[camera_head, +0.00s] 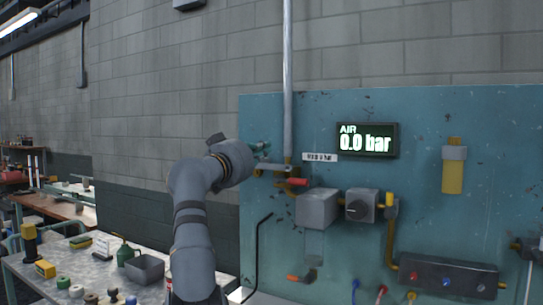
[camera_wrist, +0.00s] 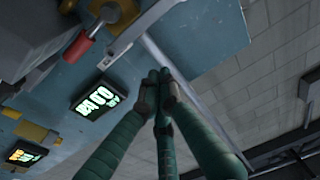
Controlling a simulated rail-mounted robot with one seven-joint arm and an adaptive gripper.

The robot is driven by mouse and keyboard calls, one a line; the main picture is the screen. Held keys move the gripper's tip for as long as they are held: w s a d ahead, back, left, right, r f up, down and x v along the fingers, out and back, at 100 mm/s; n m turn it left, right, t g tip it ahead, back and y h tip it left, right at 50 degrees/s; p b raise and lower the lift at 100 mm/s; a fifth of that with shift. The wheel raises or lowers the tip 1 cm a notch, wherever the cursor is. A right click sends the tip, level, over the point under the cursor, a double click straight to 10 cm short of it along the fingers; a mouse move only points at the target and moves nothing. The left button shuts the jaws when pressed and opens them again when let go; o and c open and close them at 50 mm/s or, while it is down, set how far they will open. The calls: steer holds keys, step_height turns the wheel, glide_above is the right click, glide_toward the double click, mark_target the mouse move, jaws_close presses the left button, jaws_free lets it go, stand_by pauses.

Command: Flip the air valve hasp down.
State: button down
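The air valve is a brass body (camera_head: 287,163) with a red handle (camera_head: 298,182), at the foot of a vertical grey pipe on the blue panel. A grey metal plate (camera_head: 271,168), which looks like the hasp, sticks out left of the valve. In the wrist view the red handle (camera_wrist: 78,47) and the pale plate (camera_wrist: 124,42) show at the upper left. My gripper (camera_head: 264,147) is just above and left of the valve. Its green fingers (camera_wrist: 160,82) have their tips together and hold nothing visible. They look apart from the plate.
The grey pipe (camera_head: 287,80) rises beside my gripper. An AIR display (camera_head: 367,140) reads 0.0 bar. A cluttered table (camera_head: 95,268) stands at the lower left.

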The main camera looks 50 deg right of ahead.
steer(key=b+v, duration=0.1)
steer(key=v, duration=0.3)
steer(key=shift+s+a+f, duration=0.1)
steer(key=shift+a, duration=0.2)
steer(key=w+d+r+n+t+p, duration=0.1)
steer(key=w+d+r+n+p, duration=0.2)
steer(key=w+d+n+p, duration=0.3)
steer(key=shift+d+n+y+p, duration=0.4)
steer(key=shift+d+n+p, duration=0.7)
steer(key=shift+p, duration=1.25)
steer(key=shift+w+a, duration=0.1)
steer(key=shift+a, duration=0.1)
